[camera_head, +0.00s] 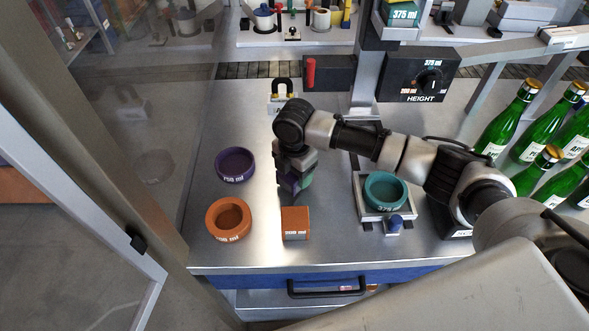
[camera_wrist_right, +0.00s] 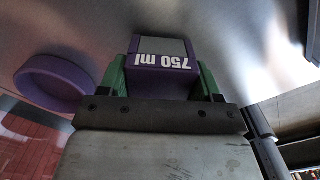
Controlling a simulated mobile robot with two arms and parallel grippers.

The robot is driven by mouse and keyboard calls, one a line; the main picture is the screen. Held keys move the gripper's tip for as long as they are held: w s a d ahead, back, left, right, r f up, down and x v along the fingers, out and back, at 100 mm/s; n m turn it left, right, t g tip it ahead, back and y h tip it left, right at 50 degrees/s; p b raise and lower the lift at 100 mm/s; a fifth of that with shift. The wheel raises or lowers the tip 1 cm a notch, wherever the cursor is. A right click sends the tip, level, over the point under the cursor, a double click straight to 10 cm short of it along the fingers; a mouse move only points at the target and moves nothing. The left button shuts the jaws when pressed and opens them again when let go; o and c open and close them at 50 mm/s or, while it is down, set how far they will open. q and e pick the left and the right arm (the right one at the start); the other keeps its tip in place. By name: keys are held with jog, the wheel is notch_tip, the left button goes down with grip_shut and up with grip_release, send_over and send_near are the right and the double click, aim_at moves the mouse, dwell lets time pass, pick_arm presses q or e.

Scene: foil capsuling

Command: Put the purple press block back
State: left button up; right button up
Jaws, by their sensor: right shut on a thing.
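My right gripper (camera_head: 293,188) is shut on the purple press block (camera_wrist_right: 160,75), its green fingers on both sides of it. The block's "750 ml" label faces the camera, upside down, in the right wrist view. In the head view the purple block (camera_head: 288,184) is mostly hidden by my gripper, behind the orange block. I cannot tell whether it touches the table. The purple "750 ml" ring (camera_head: 235,150) lies to the left of my gripper, apart from it. It also shows at the left of the wrist view (camera_wrist_right: 52,84). My left gripper is not in view.
An orange ring (camera_head: 216,226) and an orange block (camera_head: 296,228) stand near the front edge. A teal ring (camera_head: 374,199) sits on a metal fixture at right. Several green bottles (camera_head: 509,123) stand at far right. A height-dial box (camera_head: 417,76) is behind.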

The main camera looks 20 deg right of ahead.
jog(key=shift+f, duration=0.45)
jog(key=shift+f, duration=0.1)
jog(key=o, duration=1)
jog(key=shift+c, duration=0.2)
notch_tip(320, 180, up, 11)
jog(key=b, duration=0.3)
jog(key=shift+r, duration=0.65)
jog(key=shift+f, duration=0.1)
